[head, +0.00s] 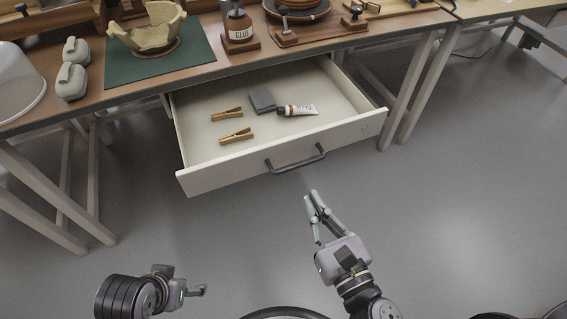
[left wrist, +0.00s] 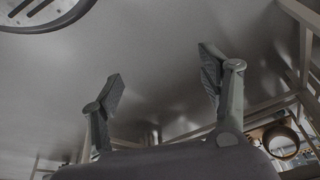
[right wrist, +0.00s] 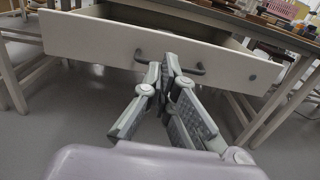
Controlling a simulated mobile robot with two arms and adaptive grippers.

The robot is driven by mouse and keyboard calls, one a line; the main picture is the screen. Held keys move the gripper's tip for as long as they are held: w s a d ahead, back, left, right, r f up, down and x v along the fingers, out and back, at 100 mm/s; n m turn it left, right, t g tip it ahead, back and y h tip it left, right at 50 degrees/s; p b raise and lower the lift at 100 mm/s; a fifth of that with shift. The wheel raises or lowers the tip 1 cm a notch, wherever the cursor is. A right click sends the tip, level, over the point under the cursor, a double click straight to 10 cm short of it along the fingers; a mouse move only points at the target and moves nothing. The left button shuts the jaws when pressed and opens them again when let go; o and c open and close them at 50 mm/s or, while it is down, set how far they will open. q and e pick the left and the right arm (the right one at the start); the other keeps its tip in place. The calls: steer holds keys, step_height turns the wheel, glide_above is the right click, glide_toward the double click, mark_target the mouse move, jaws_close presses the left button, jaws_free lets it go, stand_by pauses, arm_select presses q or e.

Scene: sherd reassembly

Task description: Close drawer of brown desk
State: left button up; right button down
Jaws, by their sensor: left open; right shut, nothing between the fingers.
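The brown desk (head: 205,72) has its white drawer (head: 345,139) pulled well out. A dark bar handle (head: 297,162) runs across the middle of the drawer front. In the right wrist view the drawer front (right wrist: 95,45) and handle (right wrist: 193,71) lie beyond the fingertips. My right gripper (head: 314,194) is shut and empty, just in front of and below the handle; whether it touches the drawer I cannot tell. It also shows in the right wrist view (right wrist: 171,62). My left gripper (left wrist: 158,78) is open and empty, low at the left, away from the drawer.
The drawer holds two wooden clips (head: 235,136), a grey block (head: 262,100) and a tube (head: 298,110). On the desk are a green mat (head: 120,70) with a broken bowl (head: 150,36) and a glue bottle (head: 238,26). Desk legs (head: 405,95) flank the drawer. The floor in front is clear.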

steer(key=p, duration=0.3)
glide_toward(281, 145)
steer(key=x, duration=0.6)
steer(key=shift+r, duration=0.1)
arm_select(q)
steer(key=s+x, duration=0.1)
steer(key=x, duration=0.8)
steer(key=shift+d+f+g, duration=0.15)
steer(key=shift+g, duration=0.15)
arm_select(e)
steer(key=shift+w+a, duration=0.15)
steer(key=shift+w, duration=0.4)
arm_select(q)
steer(key=shift+s, duration=0.1)
steer(key=shift+p, duration=0.3)
